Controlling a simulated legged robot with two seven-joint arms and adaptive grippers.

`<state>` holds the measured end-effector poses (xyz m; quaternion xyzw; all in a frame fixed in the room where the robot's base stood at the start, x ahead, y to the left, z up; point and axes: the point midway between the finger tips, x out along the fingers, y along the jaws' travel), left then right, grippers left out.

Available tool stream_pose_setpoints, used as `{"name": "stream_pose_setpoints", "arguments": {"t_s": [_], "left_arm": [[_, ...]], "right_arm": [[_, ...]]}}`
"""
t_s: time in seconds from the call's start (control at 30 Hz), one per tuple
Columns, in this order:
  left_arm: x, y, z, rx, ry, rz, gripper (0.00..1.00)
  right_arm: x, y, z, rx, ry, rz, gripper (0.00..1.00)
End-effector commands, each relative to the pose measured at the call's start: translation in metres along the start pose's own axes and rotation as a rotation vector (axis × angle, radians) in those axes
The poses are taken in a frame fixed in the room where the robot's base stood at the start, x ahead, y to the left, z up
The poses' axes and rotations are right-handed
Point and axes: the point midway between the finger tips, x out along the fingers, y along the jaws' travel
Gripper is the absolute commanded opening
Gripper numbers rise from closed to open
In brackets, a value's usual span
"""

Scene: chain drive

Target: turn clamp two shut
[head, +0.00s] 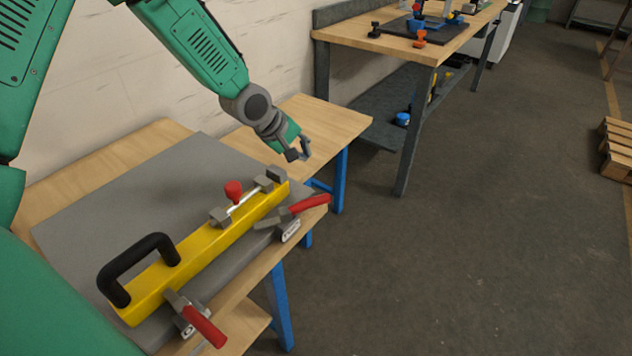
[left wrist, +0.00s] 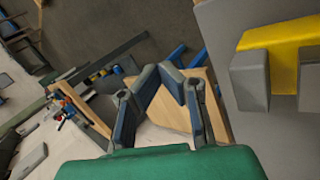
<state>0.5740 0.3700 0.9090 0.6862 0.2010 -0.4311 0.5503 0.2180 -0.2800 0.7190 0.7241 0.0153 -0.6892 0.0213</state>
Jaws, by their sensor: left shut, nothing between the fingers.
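A yellow bar (head: 205,258) with a black handle (head: 150,250) and a red knob (head: 234,190) lies on a grey plate (head: 85,215). Two clamps with red levers sit along its right side. The far clamp's lever (head: 309,204) points right; the near clamp's lever (head: 206,327) points down and right past the plate. Neither clamp shows a readable number. My left gripper (head: 299,152) is shut and empty, above and beyond the bar's far end, apart from both clamps. In the left wrist view its fingertips (left wrist: 160,75) meet; the yellow bar (left wrist: 285,45) shows at the right.
The plate rests on a wooden table (head: 325,118) with blue legs, against a pale wall. A second workbench (head: 405,45) with tools stands behind. A wooden pallet (head: 617,148) lies at the far right.

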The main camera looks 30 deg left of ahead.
Motion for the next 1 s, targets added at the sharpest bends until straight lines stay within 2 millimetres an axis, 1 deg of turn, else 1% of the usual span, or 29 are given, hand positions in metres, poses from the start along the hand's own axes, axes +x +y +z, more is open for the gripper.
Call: {"name": "stream_pose_setpoints", "arguments": {"t_s": [0.03, 0.1, 0.17, 0.23, 0.33, 0.4, 0.53, 0.6, 0.67, 0.77, 0.83, 1.0], "left_arm": [[0.005, -0.001, -0.009, 0.02, 0.017, -0.061, 0.0], [0.004, -0.003, -0.019, 0.045, 0.024, -0.156, 0.0], [0.001, -0.003, -0.024, 0.062, 0.015, -0.241, 0.0], [-0.007, -0.001, -0.026, 0.083, -0.014, -0.34, 0.0], [-0.024, 0.005, -0.02, 0.108, -0.089, -0.462, 0.0], [-0.037, 0.01, -0.012, 0.125, -0.153, -0.528, 0.0], [-0.058, 0.02, 0.002, 0.153, -0.257, -0.602, 0.0], [-0.066, 0.024, 0.008, 0.164, -0.295, -0.623, 0.0], [-0.07, 0.025, 0.011, 0.169, -0.316, -0.633, 0.0], [-0.068, 0.022, 0.014, 0.172, -0.33, -0.641, 0.0], [-0.062, 0.017, 0.015, 0.172, -0.331, -0.643, 0.0], [-0.038, -0.004, 0.023, 0.17, -0.331, -0.645, 0.0]], "right_arm": [[0.009, 0.0, 0.001, 0.0, 0.0, 0.0, 0.49], [0.015, 0.0, 0.001, 0.0, -0.001, 0.0, 0.49], [0.021, 0.0, 0.002, 0.0, -0.001, 0.0, 0.49], [0.027, 0.0, 0.002, 0.0, -0.001, 0.0, 0.49], [0.035, 0.0, 0.002, 0.0, -0.001, 0.0, 0.49], [0.04, 0.0, 0.003, 0.0, -0.001, 0.0, 0.49], [0.045, 0.0, 0.003, 0.0, -0.001, 0.0, 0.49], [0.046, 0.0, 0.003, 0.0, -0.001, 0.0, 0.49], [0.047, 0.0, 0.003, 0.0, -0.001, 0.0, 0.49], [0.048, 0.0, 0.003, 0.0, -0.001, 0.0, 0.49], [0.049, 0.0, 0.003, 0.0, -0.001, 0.0, 0.49], [0.055, 0.0, 0.003, 0.0, 0.0, 0.0, 0.49]]}}
